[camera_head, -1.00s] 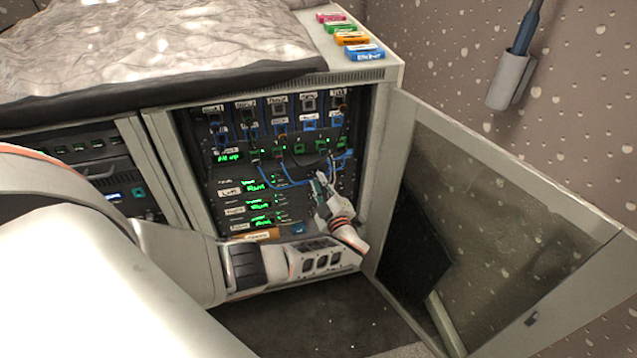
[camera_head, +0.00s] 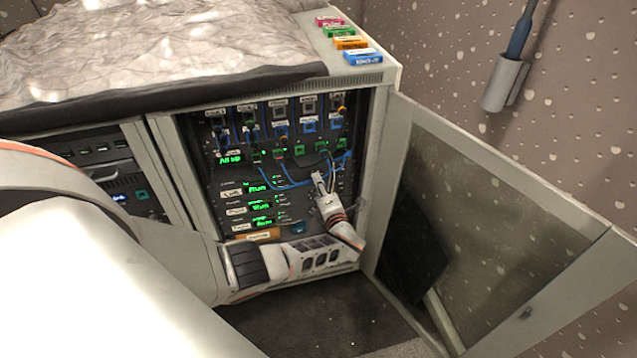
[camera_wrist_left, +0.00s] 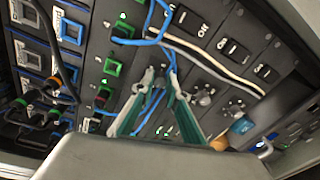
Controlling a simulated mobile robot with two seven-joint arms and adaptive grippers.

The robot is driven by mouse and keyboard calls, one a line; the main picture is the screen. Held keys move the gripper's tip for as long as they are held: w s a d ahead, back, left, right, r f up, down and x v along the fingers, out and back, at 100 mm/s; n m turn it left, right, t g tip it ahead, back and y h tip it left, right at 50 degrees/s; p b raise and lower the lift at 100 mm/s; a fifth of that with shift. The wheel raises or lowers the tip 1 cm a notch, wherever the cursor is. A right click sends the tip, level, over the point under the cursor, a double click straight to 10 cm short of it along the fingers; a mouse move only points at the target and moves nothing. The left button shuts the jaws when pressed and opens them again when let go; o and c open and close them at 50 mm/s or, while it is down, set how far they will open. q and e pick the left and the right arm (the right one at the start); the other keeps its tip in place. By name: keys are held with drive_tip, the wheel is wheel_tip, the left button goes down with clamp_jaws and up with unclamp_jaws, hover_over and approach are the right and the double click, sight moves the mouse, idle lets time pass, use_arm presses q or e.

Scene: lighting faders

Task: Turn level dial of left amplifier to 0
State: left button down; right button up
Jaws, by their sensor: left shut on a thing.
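My left gripper (camera_head: 318,182) is at the amplifier rack inside the open cabinet. The left amplifier (camera_head: 231,191) is the row with the "Left" label and a green lit display, above similar rows. In the left wrist view the fingers (camera_wrist_left: 162,80) converge at the end of a line of dials. They are shut on what looks like the left amplifier's level dial, which the fingertips hide. Two other dials (camera_wrist_left: 205,95) stand free beside the fingers. The dial's pointer and scale cannot be read. My right gripper is not in view.
Blue cables (camera_head: 285,183) loop close around the fingertips, and pale cables (camera_wrist_left: 215,70) run beside them. The cabinet door (camera_head: 500,200) stands open on the right. Coloured boxes (camera_head: 350,43) lie on the cabinet top. The floor in front is clear.

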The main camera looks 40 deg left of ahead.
use_arm(q)
drive_tip(key=n, duration=0.8)
drive_tip(key=shift+s+a+t+h, duration=0.1)
drive_tip(key=shift+s+t+h, duration=0.05)
drive_tip(key=shift+t+h, duration=0.2)
drive_tip(key=shift+r+n+b, duration=0.1)
drive_tip(key=shift+n+b, duration=0.2)
drive_tip(key=c, duration=2)
unclamp_jaws()
